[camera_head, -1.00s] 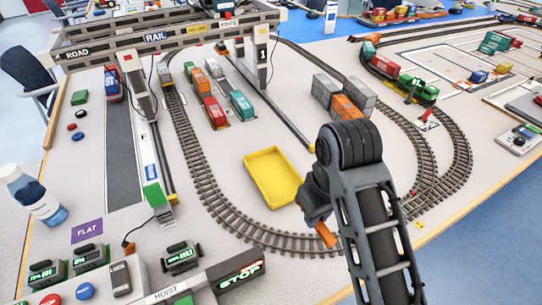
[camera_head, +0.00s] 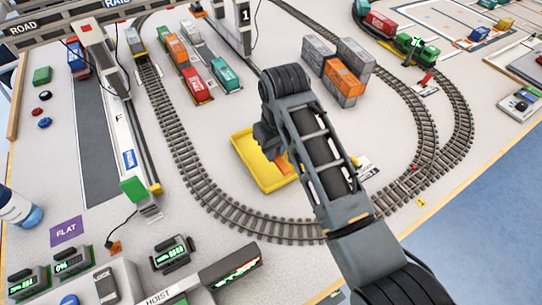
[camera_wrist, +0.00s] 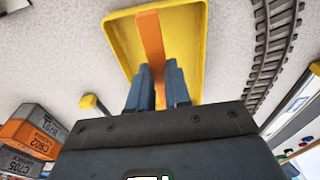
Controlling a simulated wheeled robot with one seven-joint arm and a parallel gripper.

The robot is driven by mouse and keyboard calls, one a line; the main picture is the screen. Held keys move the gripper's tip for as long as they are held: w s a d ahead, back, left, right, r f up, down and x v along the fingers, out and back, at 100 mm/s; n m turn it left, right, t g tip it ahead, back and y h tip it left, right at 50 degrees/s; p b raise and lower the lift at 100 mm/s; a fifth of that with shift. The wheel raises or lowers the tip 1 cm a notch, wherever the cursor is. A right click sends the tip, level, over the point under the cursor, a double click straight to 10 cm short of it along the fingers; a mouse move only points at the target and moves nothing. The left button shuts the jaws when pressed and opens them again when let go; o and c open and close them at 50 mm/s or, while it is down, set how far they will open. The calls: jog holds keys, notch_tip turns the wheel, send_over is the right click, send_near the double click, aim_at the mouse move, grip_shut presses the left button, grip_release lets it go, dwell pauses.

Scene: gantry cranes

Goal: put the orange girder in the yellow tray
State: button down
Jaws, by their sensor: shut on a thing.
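The orange girder (camera_wrist: 151,45) is a long flat bar held between the fingers of my gripper (camera_wrist: 157,72) in the wrist view. My gripper is shut on it. In the wrist view the girder lies across the picture of the yellow tray (camera_wrist: 122,38); I cannot tell whether it touches the tray floor. In the head view the yellow tray (camera_head: 243,150) sits on the table inside the track curve. My arm hides its right part, and only a short piece of the orange girder (camera_head: 284,165) shows over it.
Curved railway track (camera_head: 220,206) runs around the tray. Stacked grey and orange containers (camera_head: 343,75) stand behind and right of my arm. Red and teal wagons (camera_head: 195,85) stand at the back left. A yellow-topped post (camera_wrist: 89,102) is close by my gripper.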

aim_at(271, 166)
jog(key=shift+w+a+f, duration=0.4)
jog(key=shift+w+a, duration=0.05)
jog(key=shift+w, duration=0.1)
jog(key=shift+f, duration=2.05)
jog(key=shift+f, duration=0.1)
jog(key=c, duration=1.1)
grip_release()
jog(key=r, duration=0.8)
jog(key=s+r, duration=0.1)
jog(key=r, duration=0.3)
jog(key=shift+s+d+r, duration=0.1)
jog(key=shift+d, duration=0.3)
